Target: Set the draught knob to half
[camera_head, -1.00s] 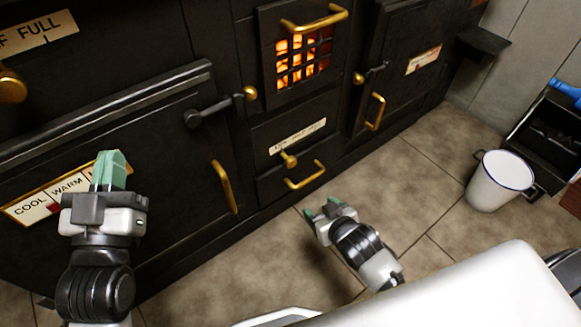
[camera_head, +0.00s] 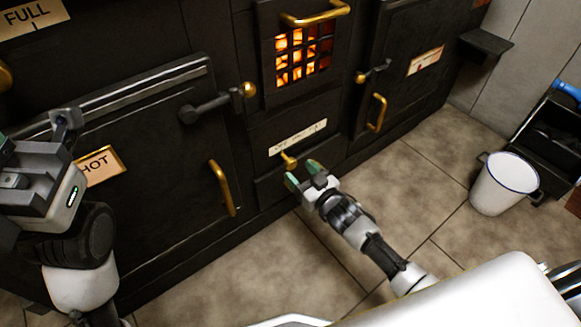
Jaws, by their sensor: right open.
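A small brass knob (camera_head: 289,161) sits on the black stove's lower front panel, just under a pale label strip (camera_head: 298,137) with lettering too small to read. I take this knob as the draught knob; its setting cannot be read. My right gripper (camera_head: 303,174) is open and empty, close below and right of the knob, with its green-tipped fingers pointing up toward it. Whether a finger touches the panel cannot be told. My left gripper (camera_head: 36,140) is at the left edge in front of the oven door, partly cut off, its fingers unclear.
A brass handle (camera_head: 222,188) and a dark latch (camera_head: 215,104) stand out from the left oven door. Above the knob is a glowing fire grate (camera_head: 304,53) with a brass handle. A white bucket (camera_head: 503,184) stands on the tiled floor at right. A dark shelf (camera_head: 486,43) juts out beyond.

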